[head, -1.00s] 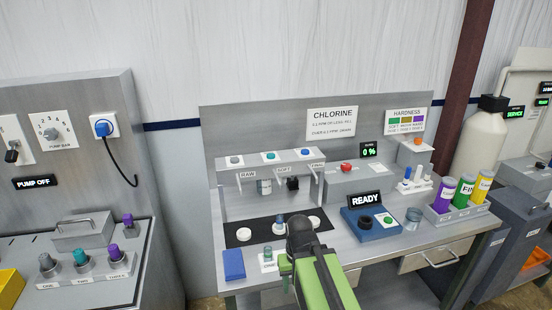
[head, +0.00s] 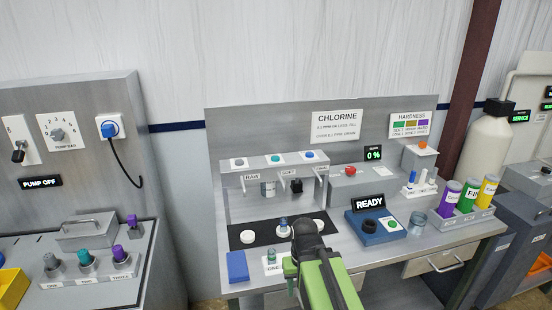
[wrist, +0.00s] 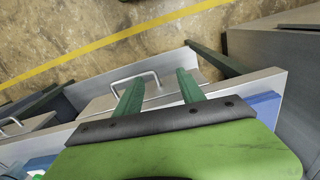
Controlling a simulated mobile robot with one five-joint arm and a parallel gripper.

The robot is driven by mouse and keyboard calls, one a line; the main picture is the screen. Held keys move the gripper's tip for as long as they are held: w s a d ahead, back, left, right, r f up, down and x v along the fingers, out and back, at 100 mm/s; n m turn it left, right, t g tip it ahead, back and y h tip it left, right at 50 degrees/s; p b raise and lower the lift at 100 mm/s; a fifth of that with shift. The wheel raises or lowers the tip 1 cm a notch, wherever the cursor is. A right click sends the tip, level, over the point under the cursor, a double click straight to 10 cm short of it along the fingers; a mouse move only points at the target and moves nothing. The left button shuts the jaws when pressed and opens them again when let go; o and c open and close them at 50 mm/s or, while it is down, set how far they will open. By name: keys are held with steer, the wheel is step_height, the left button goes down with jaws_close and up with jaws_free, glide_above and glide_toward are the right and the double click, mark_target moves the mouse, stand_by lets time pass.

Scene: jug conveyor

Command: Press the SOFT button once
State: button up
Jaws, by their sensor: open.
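The SOFT button (head: 275,158) is a small teal button on the middle white square atop the grey dispenser shelf (head: 262,166). The SOFT label (head: 289,173) hangs just below it. A grey-blue button (head: 238,161) is to its left above RAW, and a blue button (head: 309,155) is to its right. My gripper shows in the wrist view (wrist: 158,76) with two green fingers spread and nothing between them. They point toward the floor in front of a drawer.
A blue block (head: 237,266) and a small beaker (head: 271,257) stand at the bench's front left. A blue READY meter (head: 372,228) sits right of my arm. A drawer handle (wrist: 135,82) is close to my fingers. A red button (head: 350,170) is farther right.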

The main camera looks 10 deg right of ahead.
jaws_close()
stand_by(1.5)
